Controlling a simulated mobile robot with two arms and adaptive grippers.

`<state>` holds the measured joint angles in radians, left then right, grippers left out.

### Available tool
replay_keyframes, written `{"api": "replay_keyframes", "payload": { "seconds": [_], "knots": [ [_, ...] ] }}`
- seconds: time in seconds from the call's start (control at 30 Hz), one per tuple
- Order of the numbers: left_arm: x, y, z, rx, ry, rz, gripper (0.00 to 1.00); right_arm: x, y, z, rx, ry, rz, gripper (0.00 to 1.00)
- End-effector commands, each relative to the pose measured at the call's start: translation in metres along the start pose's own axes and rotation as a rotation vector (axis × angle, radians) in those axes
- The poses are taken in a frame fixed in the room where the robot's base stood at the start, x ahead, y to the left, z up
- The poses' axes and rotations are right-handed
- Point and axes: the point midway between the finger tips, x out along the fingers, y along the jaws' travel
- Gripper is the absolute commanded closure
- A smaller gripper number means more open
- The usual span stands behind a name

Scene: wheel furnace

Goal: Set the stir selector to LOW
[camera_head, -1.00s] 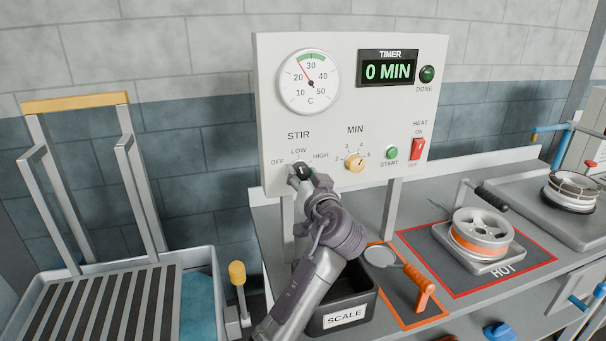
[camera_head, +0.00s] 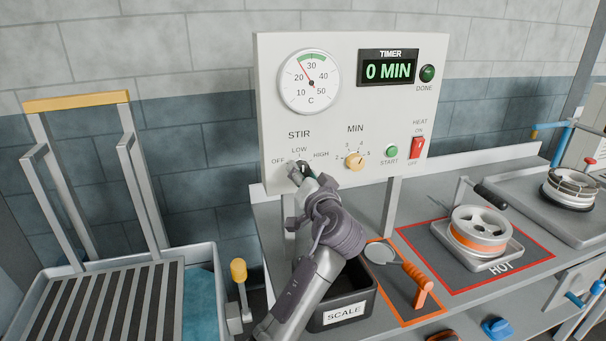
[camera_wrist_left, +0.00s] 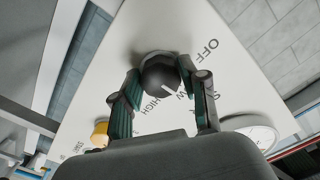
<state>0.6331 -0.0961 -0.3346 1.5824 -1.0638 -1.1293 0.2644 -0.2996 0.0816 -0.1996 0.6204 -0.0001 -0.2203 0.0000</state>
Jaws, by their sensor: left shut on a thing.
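The dark round stir selector (camera_wrist_left: 160,74) sits on the white panel below the STIR label, with OFF, LOW and HIGH marked around it. In the head view the selector (camera_head: 306,169) is mostly covered by my left gripper (camera_head: 302,172). In the left wrist view the gripper's two fingers are shut on the selector, one on each side. Its white pointer line shows between the fingers and points about toward the partly hidden LOW mark. Exact alignment is hard to tell. My right gripper is not in view.
The panel (camera_head: 342,100) also bears a yellow MIN knob (camera_head: 355,162), a green START button (camera_head: 392,152) and a red HEAT switch (camera_head: 417,147). A hot plate with a wheel (camera_head: 481,230) is at right.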

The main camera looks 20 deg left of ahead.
Motion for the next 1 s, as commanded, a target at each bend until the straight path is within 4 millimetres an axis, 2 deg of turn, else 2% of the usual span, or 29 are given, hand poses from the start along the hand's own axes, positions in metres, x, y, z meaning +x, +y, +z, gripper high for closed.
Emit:
{"api": "replay_keyframes", "payload": {
  "seconds": [0.1,0.13,0.23,0.27,0.53,0.63,1.0],
  "knots": [
    [0.0,0.001,0.001,0.0,-0.002,0.001,0.91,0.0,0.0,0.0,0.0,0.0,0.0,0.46],
    [0.0,0.001,0.001,0.0,-0.002,0.001,0.52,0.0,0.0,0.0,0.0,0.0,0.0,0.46],
    [0.0,0.001,0.001,0.0,-0.001,0.001,0.35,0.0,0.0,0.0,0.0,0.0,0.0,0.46],
    [0.0,0.001,0.001,-0.001,-0.001,0.001,0.32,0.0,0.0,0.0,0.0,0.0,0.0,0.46],
    [-0.001,0.0,0.0,-0.001,0.0,0.001,0.32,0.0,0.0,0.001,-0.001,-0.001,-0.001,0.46],
    [-0.007,0.001,0.0,-0.002,0.0,0.002,0.32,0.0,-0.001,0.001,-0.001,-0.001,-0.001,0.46],
    [-0.064,0.002,0.001,-0.001,-0.001,0.004,0.32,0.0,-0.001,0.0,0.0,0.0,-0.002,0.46]
  ]
}}
